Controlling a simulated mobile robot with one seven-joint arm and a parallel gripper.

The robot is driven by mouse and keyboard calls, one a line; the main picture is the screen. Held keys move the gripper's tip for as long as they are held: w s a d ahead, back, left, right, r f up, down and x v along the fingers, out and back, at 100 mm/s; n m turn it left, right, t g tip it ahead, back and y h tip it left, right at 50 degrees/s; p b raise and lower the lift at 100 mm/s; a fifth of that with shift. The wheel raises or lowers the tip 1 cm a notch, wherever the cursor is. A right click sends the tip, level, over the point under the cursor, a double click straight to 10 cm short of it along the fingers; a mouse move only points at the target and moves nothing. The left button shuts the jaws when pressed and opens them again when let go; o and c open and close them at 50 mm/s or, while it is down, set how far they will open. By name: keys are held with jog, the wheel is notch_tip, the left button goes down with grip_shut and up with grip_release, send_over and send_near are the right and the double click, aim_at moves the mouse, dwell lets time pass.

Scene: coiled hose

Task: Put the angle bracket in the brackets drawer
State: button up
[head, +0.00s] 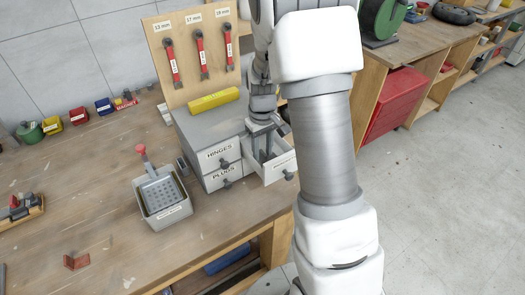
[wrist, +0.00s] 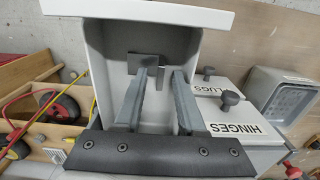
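An open drawer (head: 284,167) sticks out of the grey drawer unit, its front label partly hidden. In the wrist view the drawer (wrist: 195,14) lies under my gripper. A grey-brown angular metal piece, looking like the angle bracket (wrist: 148,61), is inside it, partly behind a fingertip. My gripper (wrist: 163,76) points down into the drawer with its fingers apart. The piece does not appear clamped; whether a finger touches it I cannot tell. In the head view my gripper (head: 265,148) is over the drawer, its fingertips partly hidden.
The hinges drawer (head: 219,153) and plugs drawer (head: 222,174) are shut. A yellow cylinder (head: 214,99) lies on the unit. A grey bin (head: 162,200) with a red-handled tool stands left. A small red angular piece (head: 77,260) lies on the bench front. Wrenches hang behind.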

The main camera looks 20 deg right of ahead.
aim_at(262, 152)
notch_tip(262, 152, up, 12)
jog(key=f, duration=0.1)
jog(key=s+a+r+m+t, duration=0.1)
jog(key=s+a+r+t, duration=0.1)
jog(key=s+r, duration=0.4)
jog(key=s+a+r+m+t, duration=0.1)
jog(key=s+a+r+t, duration=0.2)
jog(key=s, duration=1.1)
notch_tip(262, 152, up, 3)
jog(key=shift+s+a+f+t, duration=0.1)
jog(key=shift+s+a+t, duration=0.2)
jog(key=shift+a, duration=0.55)
